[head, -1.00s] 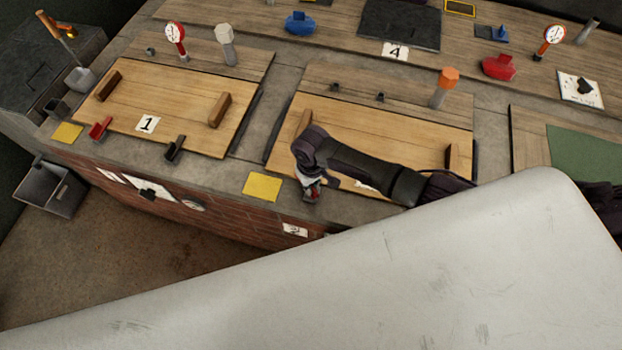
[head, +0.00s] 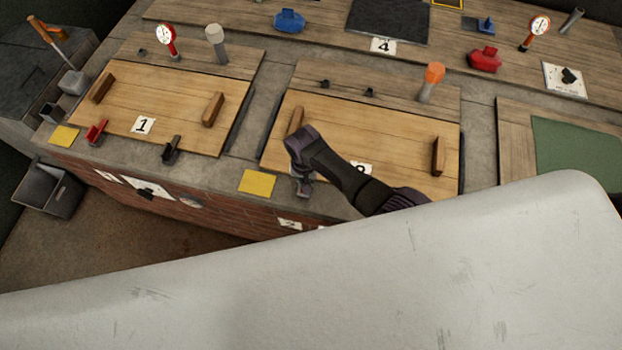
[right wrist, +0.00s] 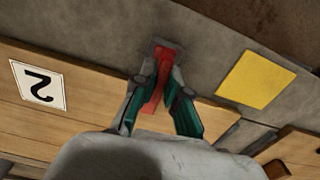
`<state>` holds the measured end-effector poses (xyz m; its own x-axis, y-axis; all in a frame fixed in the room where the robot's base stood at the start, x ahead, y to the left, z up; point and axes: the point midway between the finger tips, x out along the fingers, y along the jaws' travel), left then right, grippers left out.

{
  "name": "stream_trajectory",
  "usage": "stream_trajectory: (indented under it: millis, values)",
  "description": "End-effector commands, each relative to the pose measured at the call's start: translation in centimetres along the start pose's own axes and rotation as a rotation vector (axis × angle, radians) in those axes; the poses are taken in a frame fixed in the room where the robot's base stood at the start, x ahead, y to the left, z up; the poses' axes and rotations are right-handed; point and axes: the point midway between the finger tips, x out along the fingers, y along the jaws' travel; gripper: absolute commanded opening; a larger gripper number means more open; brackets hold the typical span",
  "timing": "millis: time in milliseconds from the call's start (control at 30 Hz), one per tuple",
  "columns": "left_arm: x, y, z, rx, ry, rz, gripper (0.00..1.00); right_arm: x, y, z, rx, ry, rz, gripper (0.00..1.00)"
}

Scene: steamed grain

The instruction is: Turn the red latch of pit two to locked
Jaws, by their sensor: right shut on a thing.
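Pit two's wooden lid (head: 385,130) is in the middle of the head view. Its red latch (right wrist: 160,78), on a dark base, shows between the fingers in the right wrist view, lying roughly lengthwise between them. My right gripper (right wrist: 160,92) is shut on this latch; its green-faced fingers stand on either side of it. In the head view my right gripper (head: 302,186) is at the lid's front edge, and the wrist largely hides the latch. My left gripper is in neither view.
A yellow square (head: 257,182) lies on the stone left of the latch. Pit one's lid (head: 165,110) is further left, with a red latch (head: 97,132) and a dark latch (head: 172,150) at its front. A big pale surface fills the head view's lower part.

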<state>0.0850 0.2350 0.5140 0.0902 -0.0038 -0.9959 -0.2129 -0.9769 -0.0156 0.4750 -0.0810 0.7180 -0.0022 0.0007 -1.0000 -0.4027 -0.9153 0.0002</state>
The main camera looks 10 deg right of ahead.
Motion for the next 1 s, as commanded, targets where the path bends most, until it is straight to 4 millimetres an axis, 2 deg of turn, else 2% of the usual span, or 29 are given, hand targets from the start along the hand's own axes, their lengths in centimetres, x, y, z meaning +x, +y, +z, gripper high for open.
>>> stream_trajectory:
  millis: [700, 733, 867, 1000]
  values:
    - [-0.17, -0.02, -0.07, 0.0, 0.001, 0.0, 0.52, -0.16, -0.67, -0.14, 0.066, 0.007, -0.003, 0.0]
    - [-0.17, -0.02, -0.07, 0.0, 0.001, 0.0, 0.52, -0.16, -0.66, -0.14, 0.066, 0.007, -0.003, 0.14]
    - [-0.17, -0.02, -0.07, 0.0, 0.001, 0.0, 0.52, -0.14, -0.65, -0.1, 0.065, 0.006, -0.002, 0.35]
    - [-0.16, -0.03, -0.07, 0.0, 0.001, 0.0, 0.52, -0.09, -0.62, -0.01, 0.064, 0.004, -0.001, 0.38]
